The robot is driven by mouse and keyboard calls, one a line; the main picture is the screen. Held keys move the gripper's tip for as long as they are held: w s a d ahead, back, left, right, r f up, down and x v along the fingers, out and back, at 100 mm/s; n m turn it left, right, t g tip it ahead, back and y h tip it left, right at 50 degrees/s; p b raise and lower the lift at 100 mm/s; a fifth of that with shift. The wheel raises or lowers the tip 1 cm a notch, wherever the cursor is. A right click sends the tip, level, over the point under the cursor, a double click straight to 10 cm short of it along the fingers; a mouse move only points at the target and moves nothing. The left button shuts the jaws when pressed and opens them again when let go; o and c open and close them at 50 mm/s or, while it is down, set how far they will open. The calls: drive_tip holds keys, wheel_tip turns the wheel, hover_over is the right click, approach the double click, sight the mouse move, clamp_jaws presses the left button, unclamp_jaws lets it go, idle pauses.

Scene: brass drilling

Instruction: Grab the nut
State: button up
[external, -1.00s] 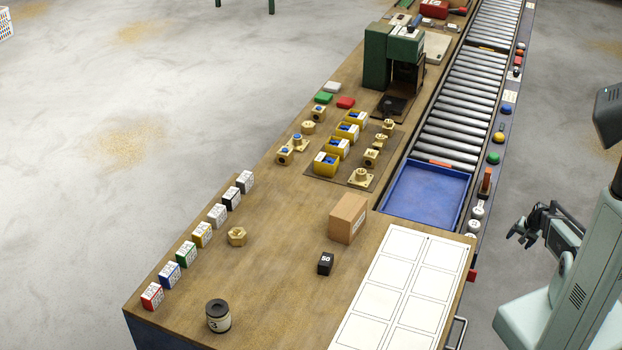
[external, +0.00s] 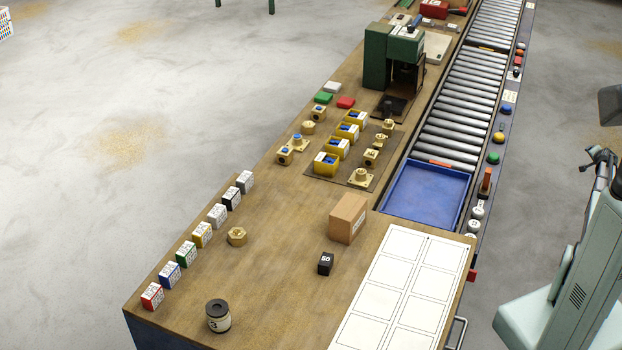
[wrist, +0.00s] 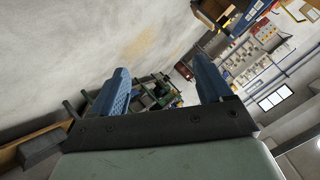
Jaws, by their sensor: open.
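A brass hexagonal nut (external: 237,236) lies on the wooden bench in the external view, right of the row of small labelled boxes. A similar smaller brass hexagonal piece (external: 308,128) lies farther back among other brass parts. My gripper (external: 597,158) is at the right edge of the external view, beyond the conveyor side and far from the nut. In the wrist view my gripper (wrist: 163,78) shows two blue fingers spread apart with nothing between them. The nut cannot be made out in the wrist view.
On the bench (external: 275,285) stand a cardboard box (external: 348,218), a black block (external: 326,263) and a dark-lidded jar (external: 218,316). A blue tray (external: 428,190) sits at the roller conveyor's end. A green machine (external: 393,55) stands behind. Bare wood surrounds the nut.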

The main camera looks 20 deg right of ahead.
drive_tip(key=w+a+r+n+t+y, duration=0.15)
drive_tip(key=w+a+r+n, duration=0.35)
drive_tip(key=w+a, duration=0.8)
drive_tip(key=w+a+r+n+y, duration=0.25)
drive_tip(key=w+a+r, duration=0.45)
drive_tip(key=w+a, duration=0.7)
drive_tip(key=w+a+r+n+y, duration=0.1)
drive_tip(key=w+a+r+n, duration=0.2)
drive_tip(key=a, duration=1)
drive_tip(key=w+a+r+n+y, duration=0.15)
drive_tip(key=a+r, duration=0.25)
drive_tip(key=a, duration=1)
drive_tip(key=w+a+r+n+y, duration=0.1)
drive_tip(key=a+r+n, duration=0.25)
drive_tip(key=a, duration=0.95)
drive_tip(key=s+a+r+n+y, duration=0.1)
drive_tip(key=a+n, duration=0.1)
drive_tip(key=a, duration=0.7)
drive_tip(key=s+a+r+n, duration=0.1)
drive_tip(key=a, duration=0.8)
drive_tip(key=n+g+y, duration=0.3)
drive_tip(key=n+g, duration=0.6)
drive_tip(key=n, duration=0.3)
approach(239, 231)
drive_tip(key=x, duration=0.9)
drive_tip(key=shift+s+a+r, duration=0.1)
drive_tip(key=shift+s+a, duration=0.25)
drive_tip(key=shift+s, duration=0.05)
